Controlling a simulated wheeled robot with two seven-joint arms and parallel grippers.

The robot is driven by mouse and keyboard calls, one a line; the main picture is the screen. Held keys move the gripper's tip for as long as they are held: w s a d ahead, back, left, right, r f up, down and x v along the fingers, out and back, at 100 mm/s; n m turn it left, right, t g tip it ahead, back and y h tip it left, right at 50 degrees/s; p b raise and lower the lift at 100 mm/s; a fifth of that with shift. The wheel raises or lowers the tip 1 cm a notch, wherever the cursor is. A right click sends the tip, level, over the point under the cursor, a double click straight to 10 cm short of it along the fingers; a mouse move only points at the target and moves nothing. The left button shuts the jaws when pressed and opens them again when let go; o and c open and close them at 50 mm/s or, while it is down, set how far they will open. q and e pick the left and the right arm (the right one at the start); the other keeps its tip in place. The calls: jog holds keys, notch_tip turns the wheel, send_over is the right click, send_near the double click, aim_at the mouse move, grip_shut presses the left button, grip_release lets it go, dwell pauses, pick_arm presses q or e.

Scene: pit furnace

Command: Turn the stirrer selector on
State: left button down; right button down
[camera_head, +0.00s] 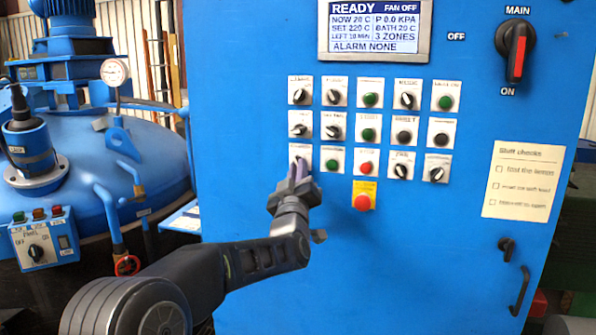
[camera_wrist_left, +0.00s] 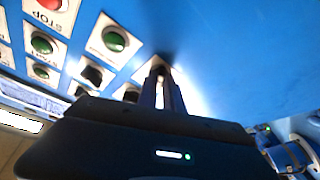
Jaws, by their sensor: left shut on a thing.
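My left gripper (camera_head: 298,178) reaches up to the lower left corner of the button grid on the blue cabinet. It is shut on a selector knob (camera_head: 300,163) at the left end of the bottom row. The knob is mostly hidden behind the fingers, and its label is too small to read. In the left wrist view the closed fingers (camera_wrist_left: 162,92) meet a pale plate at the panel, and the knob's angle is hidden. My right gripper is not in view.
The display (camera_head: 375,28) reads READY, FAN OFF and ALARM NONE. A green button (camera_head: 332,165) sits just right of the held knob. A red emergency button (camera_head: 362,202) is below the grid. A blue vessel (camera_head: 120,160) stands at the left.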

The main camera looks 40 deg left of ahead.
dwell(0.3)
pick_arm(q)
jog(key=shift+s+a+m+t+h+b, duration=0.15)
jog(key=shift+m+t+h+b, duration=0.35)
jog(key=shift+m+h+b, duration=1.7)
jog(key=shift+a+m+t+h+b, duration=0.2)
jog(key=shift+m+t+h+b, duration=0.5)
jog(key=shift+m, duration=2.95)
jog(key=shift+s+a+m+t+h+b, duration=0.1)
jog(key=shift+a+m+t+h+b, duration=0.15)
jog(key=shift+m+h+b, duration=1.95)
jog(key=shift+m+y+p, duration=0.5)
jog(key=shift+m+y, duration=0.3)
jog(key=shift+m, duration=0.05)
jog(key=c, duration=1.5)
grip_release()
